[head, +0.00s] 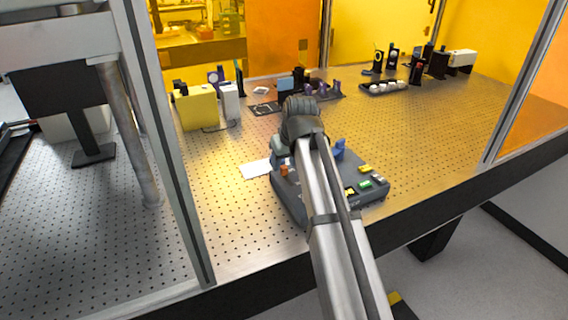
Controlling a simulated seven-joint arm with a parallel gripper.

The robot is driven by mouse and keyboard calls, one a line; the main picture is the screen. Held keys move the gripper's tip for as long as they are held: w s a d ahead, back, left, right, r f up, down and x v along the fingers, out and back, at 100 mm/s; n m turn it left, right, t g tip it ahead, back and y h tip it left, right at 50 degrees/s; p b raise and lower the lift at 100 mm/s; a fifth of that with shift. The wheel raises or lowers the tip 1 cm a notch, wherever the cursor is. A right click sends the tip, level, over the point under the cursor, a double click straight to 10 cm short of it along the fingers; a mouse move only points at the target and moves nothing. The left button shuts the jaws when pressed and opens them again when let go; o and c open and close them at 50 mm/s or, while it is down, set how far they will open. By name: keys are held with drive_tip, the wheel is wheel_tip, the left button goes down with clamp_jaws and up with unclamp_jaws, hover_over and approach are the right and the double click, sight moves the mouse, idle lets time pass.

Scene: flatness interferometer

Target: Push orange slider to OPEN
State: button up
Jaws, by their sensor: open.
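A dark grey control box (289,203) sits near the front edge of the perforated table. A small orange part (284,169), which looks like the orange slider, is at the box's left side. Its track and any OPEN marking are too small to read. My arm reaches over the box from the front and hides its middle. My gripper (279,155) is at the box's far left, just above and close to the orange part. Its fingers are open but hard to make out, and I cannot tell whether they touch the slider.
The box also carries a blue knob (339,149), a green button (365,184) and yellow parts (364,169). A white sheet (255,169) lies left of it. A yellow block (196,108) and optics stand behind. A frame post (170,150) rises at left.

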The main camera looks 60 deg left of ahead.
drive_tip(key=v, duration=1.2)
drive_tip(key=shift+r, duration=0.2)
drive_tip(key=shift+w, duration=0.1)
